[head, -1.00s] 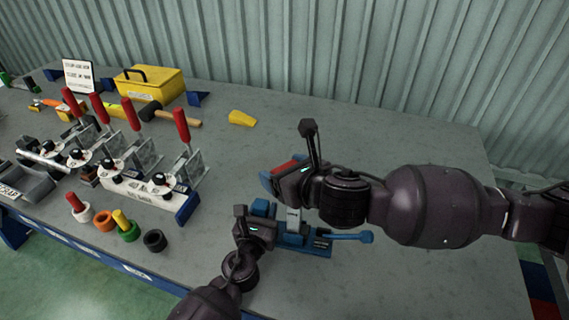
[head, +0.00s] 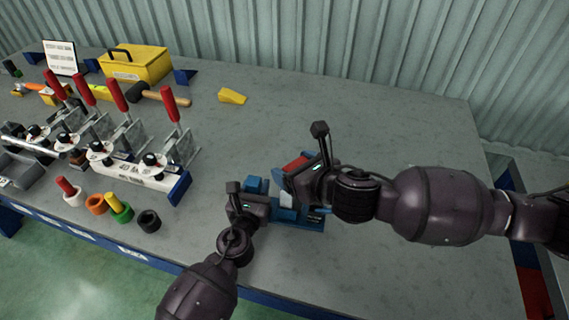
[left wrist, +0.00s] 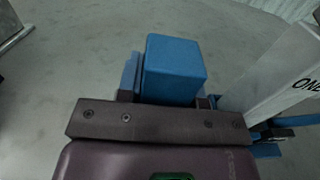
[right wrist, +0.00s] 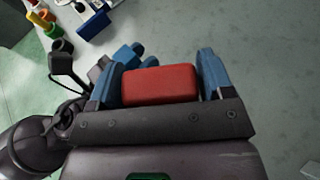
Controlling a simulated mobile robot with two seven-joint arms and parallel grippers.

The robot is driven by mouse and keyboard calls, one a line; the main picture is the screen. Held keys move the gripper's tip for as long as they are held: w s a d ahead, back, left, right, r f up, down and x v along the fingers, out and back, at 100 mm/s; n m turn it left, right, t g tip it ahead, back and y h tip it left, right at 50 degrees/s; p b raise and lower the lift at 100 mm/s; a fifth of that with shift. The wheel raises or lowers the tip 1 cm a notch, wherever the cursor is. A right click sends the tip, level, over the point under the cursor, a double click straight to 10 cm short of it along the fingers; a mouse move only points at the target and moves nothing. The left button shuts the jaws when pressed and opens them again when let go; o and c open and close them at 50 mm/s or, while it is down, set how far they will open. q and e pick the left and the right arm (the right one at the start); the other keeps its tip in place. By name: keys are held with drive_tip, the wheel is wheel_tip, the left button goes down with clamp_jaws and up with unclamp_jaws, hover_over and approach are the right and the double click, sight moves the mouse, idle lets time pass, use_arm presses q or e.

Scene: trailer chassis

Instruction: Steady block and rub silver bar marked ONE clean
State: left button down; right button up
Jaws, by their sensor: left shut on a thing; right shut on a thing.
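The silver bar marked ONE (left wrist: 275,85) slants through the right side of the left wrist view, with dark and blue parts at its lower end. My left gripper (head: 262,193) is shut on a blue block (left wrist: 172,70) beside the bar. In the head view the blue fixture (head: 310,220) sits on the bench below my right gripper, which hides most of the bar. My right gripper (head: 288,172) is shut on a red block (right wrist: 160,86), held between its blue fingers. Whether the red block touches the bar cannot be told.
Red-handled clamps on a white base (head: 135,172) stand to the left, with several coloured rings (head: 148,221) in front. A yellow box (head: 135,65), a mallet (head: 165,96) and a yellow wedge (head: 232,96) lie behind. The bench (head: 400,125) is clear at the back right.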

drive_tip(key=shift+w+a+r, duration=0.1)
drive_tip(key=shift+w+a, duration=0.15)
drive_tip(key=shift+a, duration=0.8)
drive_tip(key=shift+w+a, duration=0.25)
drive_tip(key=shift+a, duration=0.75)
wheel_tip(320, 180, up, 8)
hover_over(282, 168)
drive_tip(key=w+a, duration=0.1)
drive_tip(key=w, duration=0.1)
drive_tip(key=shift+w+a, duration=0.1)
drive_tip(key=shift+w, duration=0.1)
use_arm(q)
drive_tip(key=shift+c, duration=2.2)
unclamp_jaws()
drive_tip(key=shift+v, duration=4)
